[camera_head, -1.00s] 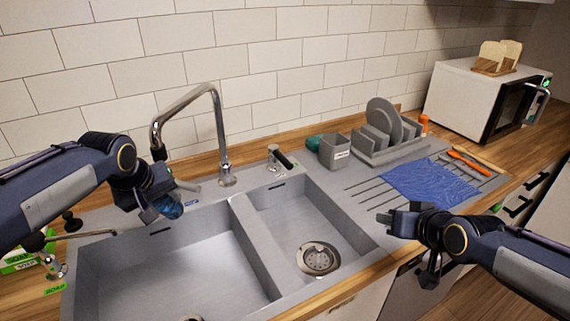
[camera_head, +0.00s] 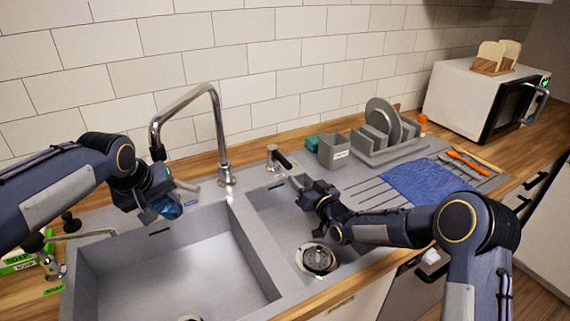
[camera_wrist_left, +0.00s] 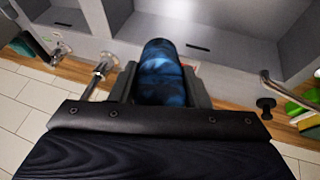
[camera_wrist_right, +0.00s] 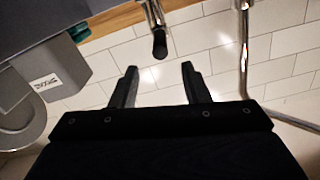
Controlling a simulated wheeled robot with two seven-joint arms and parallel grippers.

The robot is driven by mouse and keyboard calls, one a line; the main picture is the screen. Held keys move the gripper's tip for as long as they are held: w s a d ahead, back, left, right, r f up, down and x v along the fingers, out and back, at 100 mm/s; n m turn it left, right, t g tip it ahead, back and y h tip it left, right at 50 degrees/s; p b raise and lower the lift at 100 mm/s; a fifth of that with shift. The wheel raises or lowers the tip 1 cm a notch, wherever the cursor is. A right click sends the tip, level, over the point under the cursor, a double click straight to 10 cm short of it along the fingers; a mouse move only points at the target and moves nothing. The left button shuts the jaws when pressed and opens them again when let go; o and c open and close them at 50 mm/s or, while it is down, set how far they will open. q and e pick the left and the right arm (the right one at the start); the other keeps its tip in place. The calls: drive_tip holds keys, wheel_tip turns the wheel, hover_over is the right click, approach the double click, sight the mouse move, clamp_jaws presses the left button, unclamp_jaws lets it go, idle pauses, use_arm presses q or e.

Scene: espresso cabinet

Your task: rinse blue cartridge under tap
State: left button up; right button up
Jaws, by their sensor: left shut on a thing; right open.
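My left gripper (camera_head: 158,203) is shut on the blue cartridge (camera_head: 170,208), holding it above the back of the left basin, below and near the spout end of the chrome tap (camera_head: 220,130). In the left wrist view the dark blue cartridge (camera_wrist_left: 160,75) sits between the fingers. No water shows at the spout. My right gripper (camera_head: 302,182) is open and empty above the right basin, close to the tap's lever (camera_head: 283,160) with its black grip. In the right wrist view the black grip (camera_wrist_right: 160,46) lies ahead, between the open fingertips (camera_wrist_right: 158,68), seemingly not touched.
The double sink (camera_head: 250,250) has a divider between basins. A grey caddy (camera_head: 334,151) and a dish rack (camera_head: 385,145) with a plate stand right of the lever. A blue cloth (camera_head: 430,184) lies on the drainer. A soap dispenser (camera_head: 50,262) stands at left.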

sight(290, 168)
drive_tip(key=x, duration=1)
drive_tip(key=shift+w+a, duration=0.15)
drive_tip(key=shift+w, duration=0.2)
clamp_jaws()
